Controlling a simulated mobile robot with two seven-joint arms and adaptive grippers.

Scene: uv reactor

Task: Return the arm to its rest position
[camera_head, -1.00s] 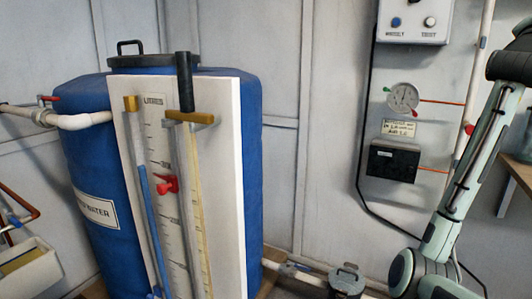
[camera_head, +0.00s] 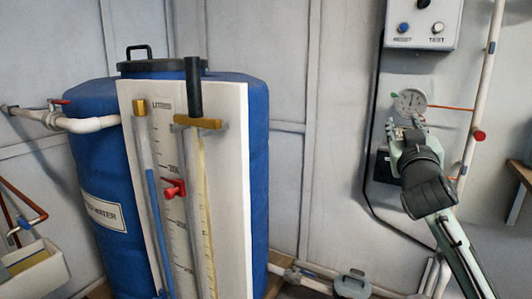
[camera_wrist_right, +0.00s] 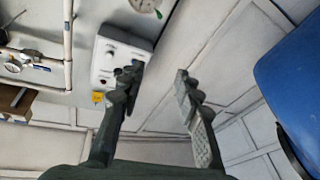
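My right gripper (camera_head: 402,130) is raised in front of the wall in the head view, just below the round gauge and overlapping the dark box under it. Its arm comes up from the bottom right. In the right wrist view the two fingers of the right gripper (camera_wrist_right: 158,88) stand apart, with nothing between them but wall behind. My left gripper is in neither view.
A blue water tank (camera_head: 92,160) with a white scale board (camera_head: 240,150) stands left of the arm. A control box (camera_head: 423,22) and a gauge (camera_head: 410,101) hang on the wall. A white vertical pipe (camera_head: 484,100) with a red knob runs to the right.

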